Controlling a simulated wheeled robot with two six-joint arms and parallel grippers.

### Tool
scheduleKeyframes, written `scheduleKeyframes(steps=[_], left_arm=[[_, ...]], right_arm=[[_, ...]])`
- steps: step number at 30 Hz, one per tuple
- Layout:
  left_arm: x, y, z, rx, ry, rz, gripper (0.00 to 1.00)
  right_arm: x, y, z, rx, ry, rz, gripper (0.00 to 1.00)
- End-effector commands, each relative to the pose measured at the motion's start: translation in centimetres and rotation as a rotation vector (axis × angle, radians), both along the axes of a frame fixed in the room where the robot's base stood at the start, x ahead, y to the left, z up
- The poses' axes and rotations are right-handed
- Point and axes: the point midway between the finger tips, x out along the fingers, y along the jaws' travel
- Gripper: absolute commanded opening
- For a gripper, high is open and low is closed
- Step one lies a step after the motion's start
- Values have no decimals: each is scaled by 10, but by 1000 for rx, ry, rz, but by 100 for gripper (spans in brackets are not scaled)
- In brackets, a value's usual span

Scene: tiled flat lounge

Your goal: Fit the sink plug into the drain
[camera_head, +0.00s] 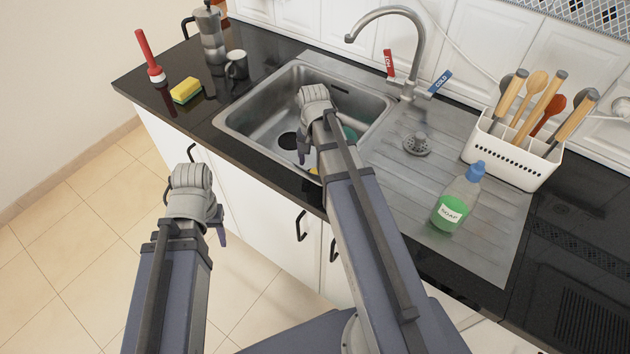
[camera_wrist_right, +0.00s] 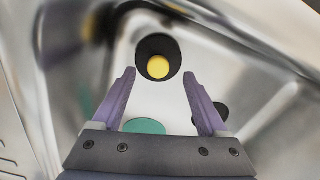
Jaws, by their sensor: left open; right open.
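The sink plug, a black disc with a yellow knob (camera_wrist_right: 158,67), lies in the steel sink (camera_head: 252,103). In the head view only a bit of its yellow (camera_head: 313,170) shows behind my right arm, near the front wall. My right gripper (camera_head: 305,152) is open and empty, low in the sink. In the wrist view the knob appears between the fingertips (camera_wrist_right: 158,75), but the gap in depth is unclear. The dark round drain (camera_head: 288,140) is left of this gripper; it also shows, partly behind a finger, in the wrist view (camera_wrist_right: 222,111). My left gripper (camera_head: 215,222) is open and empty outside the counter.
A teal item (camera_head: 351,133) lies in the sink. A tall tap (camera_head: 420,50) stands behind it. The drainboard (camera_head: 400,185) holds a metal strainer (camera_head: 417,145), a soap bottle (camera_head: 457,198) and a utensil holder (camera_head: 510,155). A sponge (camera_head: 186,90), brush (camera_head: 150,58), mug (camera_head: 237,65) and moka pot (camera_head: 209,35) stand left.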

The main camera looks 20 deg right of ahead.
Motion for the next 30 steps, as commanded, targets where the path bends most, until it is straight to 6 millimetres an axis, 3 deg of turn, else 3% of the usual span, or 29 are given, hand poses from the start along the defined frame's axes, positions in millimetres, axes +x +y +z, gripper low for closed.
scheduleKeyframes(steps=[8, 19, 28, 30], left_arm=[[0, 0, -8, 0, 0, 0, 50], [0, 0, -51, 0, 0, -1, 50], [0, 0, -52, 0, 0, -1, 50], [0, 0, -52, 0, 0, -1, 50]], right_arm=[[1, -2, -9, 0, 0, 0, 76], [4, -7, -51, 0, 0, 0, 76], [4, -7, -52, -1, -1, 0, 76], [4, -7, -52, -1, -1, 0, 70]])
